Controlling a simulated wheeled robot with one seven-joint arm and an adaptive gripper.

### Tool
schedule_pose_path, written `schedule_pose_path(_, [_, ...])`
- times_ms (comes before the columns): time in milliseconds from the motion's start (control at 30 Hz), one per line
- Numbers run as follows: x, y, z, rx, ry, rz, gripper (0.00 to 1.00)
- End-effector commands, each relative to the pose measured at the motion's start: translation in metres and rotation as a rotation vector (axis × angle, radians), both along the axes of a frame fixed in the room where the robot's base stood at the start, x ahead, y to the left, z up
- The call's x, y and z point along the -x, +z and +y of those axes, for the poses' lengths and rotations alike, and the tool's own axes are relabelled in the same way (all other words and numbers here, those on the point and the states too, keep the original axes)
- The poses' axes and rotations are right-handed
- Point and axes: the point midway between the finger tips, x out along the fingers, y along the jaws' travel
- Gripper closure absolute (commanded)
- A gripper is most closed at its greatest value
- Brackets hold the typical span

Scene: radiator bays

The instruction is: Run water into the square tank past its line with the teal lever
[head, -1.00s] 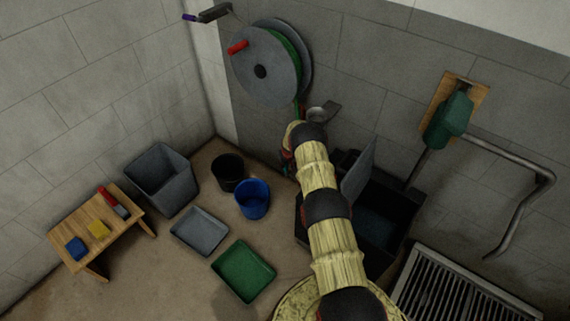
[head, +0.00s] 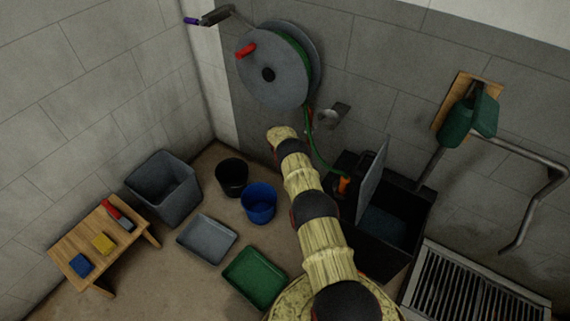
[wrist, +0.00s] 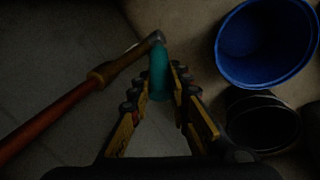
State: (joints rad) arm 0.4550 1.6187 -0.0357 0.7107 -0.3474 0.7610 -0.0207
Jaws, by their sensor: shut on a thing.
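In the wrist view my gripper (wrist: 162,82) is shut on the teal lever (wrist: 158,62), which stands between the fingertips. The lever joins a metal valve end with a brass collar on a red pipe (wrist: 50,118). In the head view the gripper and lever are hidden behind my arm. A dark square tank (head: 418,232) stands against the wall right of my arm, with a bluish surface inside. A grey panel stands up at its left side. Its line and water level cannot be made out. A green hose (head: 316,150) runs down to an orange nozzle (head: 344,185) at the tank's left rim.
A hose reel (head: 270,75) hangs on the wall. A blue bucket (head: 259,203), black bucket (head: 231,178), grey bin (head: 165,190), grey tray (head: 207,240) and green tray (head: 254,278) stand left of my arm. A wooden bench (head: 75,252) is farther left; a grate (head: 470,290) lies right.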

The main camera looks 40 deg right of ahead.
Motion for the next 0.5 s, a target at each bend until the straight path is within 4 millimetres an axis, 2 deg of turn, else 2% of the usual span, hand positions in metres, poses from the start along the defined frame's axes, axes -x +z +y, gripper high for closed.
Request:
schedule_pose_path(333, [0.0035,-0.0015,0.0009,0.0,-0.002,0.016,1.0])
schedule_pose_path(367, [0.0035,-0.0015,0.0008,0.0,-0.002,0.016,0.8])
schedule_pose_path(500, [0.0029,-0.0012,0.0006,0.0,-0.002,0.014,0.72])
